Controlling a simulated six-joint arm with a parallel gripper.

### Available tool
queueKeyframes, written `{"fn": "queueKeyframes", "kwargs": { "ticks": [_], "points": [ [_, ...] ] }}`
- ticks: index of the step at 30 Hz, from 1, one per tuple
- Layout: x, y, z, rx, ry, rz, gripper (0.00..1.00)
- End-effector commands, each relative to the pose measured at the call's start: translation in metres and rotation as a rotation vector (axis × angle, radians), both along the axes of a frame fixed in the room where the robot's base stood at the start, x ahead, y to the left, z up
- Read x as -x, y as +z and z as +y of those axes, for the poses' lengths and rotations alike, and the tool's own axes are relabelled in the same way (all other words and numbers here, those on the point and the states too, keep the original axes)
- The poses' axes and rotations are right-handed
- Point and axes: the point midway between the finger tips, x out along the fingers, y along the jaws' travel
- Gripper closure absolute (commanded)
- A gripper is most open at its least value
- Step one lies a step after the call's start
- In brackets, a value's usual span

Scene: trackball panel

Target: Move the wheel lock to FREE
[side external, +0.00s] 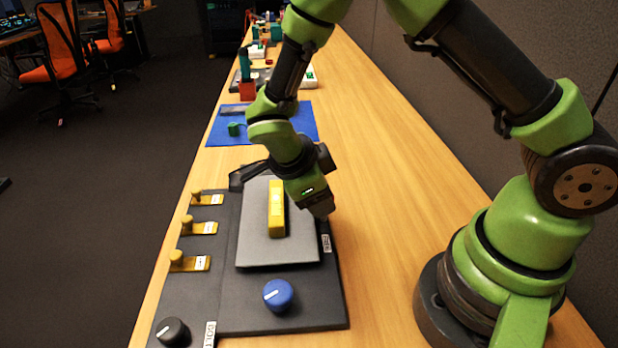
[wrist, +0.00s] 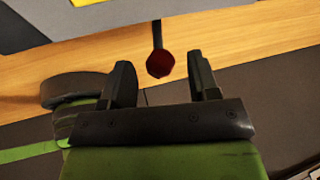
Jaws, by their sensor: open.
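The dark panel (side external: 218,277) lies on the wooden bench, with a raised grey plate (side external: 255,253) and a yellow bar (side external: 277,210) on it. My gripper (side external: 322,208) is over the panel's right edge. In the wrist view my gripper (wrist: 159,66) is open, its two dark fingers apart. A dark red round knob (wrist: 161,65) on a thin dark stem shows between the fingers, apparently not gripped. In the side view this knob is hidden by my gripper. Which part is the wheel lock is not certain; a small white label (side external: 326,243), hard to read, is near my gripper.
Several yellow levers (side external: 190,262) line the panel's left side. A blue knob (side external: 278,295) and a black knob (side external: 172,332) are at its front. A blue mat (side external: 225,136) with a green piece lies behind. The bench right of the panel is clear.

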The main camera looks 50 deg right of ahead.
Motion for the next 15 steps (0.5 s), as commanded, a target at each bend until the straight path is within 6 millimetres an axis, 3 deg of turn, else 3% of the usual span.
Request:
{"fn": "queueKeyframes", "kwargs": {
  "ticks": [6, 15],
  "points": [
    [-0.004, 0.035, 0.018, -0.002, 0.0, -0.003, 0.45],
    [-0.004, 0.048, 0.025, -0.001, 0.0, 0.002, 0.45]
  ]
}}
